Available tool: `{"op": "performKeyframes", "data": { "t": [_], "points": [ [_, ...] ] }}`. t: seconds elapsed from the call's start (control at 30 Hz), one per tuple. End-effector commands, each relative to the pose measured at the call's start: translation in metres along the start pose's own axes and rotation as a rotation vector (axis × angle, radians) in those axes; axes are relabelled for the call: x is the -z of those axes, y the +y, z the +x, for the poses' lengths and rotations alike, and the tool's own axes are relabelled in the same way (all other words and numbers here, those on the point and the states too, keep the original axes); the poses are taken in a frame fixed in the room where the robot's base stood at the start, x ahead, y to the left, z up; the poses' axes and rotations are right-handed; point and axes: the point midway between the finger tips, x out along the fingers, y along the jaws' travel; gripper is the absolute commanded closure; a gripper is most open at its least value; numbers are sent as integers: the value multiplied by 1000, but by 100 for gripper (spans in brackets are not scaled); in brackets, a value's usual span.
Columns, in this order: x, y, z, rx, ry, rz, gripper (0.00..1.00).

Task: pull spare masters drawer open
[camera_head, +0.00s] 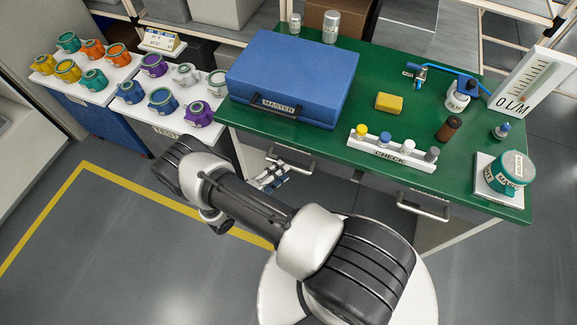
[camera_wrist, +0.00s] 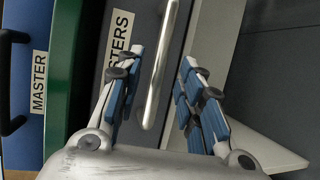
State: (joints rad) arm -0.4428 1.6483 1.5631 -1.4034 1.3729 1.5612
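The drawer handle (camera_head: 292,160) is a silver bar on the drawer under the left part of the green bench. In the wrist view the bar (camera_wrist: 160,75) runs between the two blue-padded fingers of my gripper (camera_wrist: 163,62). The fingers are apart, with gaps on both sides of the bar. The drawer front carries a label (camera_wrist: 118,42) whose visible part reads "STERS"; the rest is hidden by the left finger. In the head view my gripper (camera_head: 270,178) is just below and left of the handle. The drawer front looks flush under the bench top.
A blue MASTER case (camera_head: 295,75) stands on the green bench (camera_head: 310,137) above the drawer. A second drawer handle (camera_head: 423,207) is to the right. White shelves with coloured mugs (camera_head: 160,98) stand at the left. Floor in front is clear.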

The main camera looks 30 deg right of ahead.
Motion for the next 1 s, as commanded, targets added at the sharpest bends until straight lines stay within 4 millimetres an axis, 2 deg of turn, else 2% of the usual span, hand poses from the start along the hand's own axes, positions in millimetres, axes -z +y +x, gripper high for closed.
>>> {"op": "performKeyframes", "data": {
  "t": [0.1, 0.3, 0.67, 1.0],
  "points": [
    [-1, -1, 23, 0, -4, 1, 65],
    [0, 0, 44, 0, -2, 1, 65],
    [0, 0, 49, 0, 1, 1, 65],
    [0, 0, 49, 0, 1, 1, 87]
  ]
}}
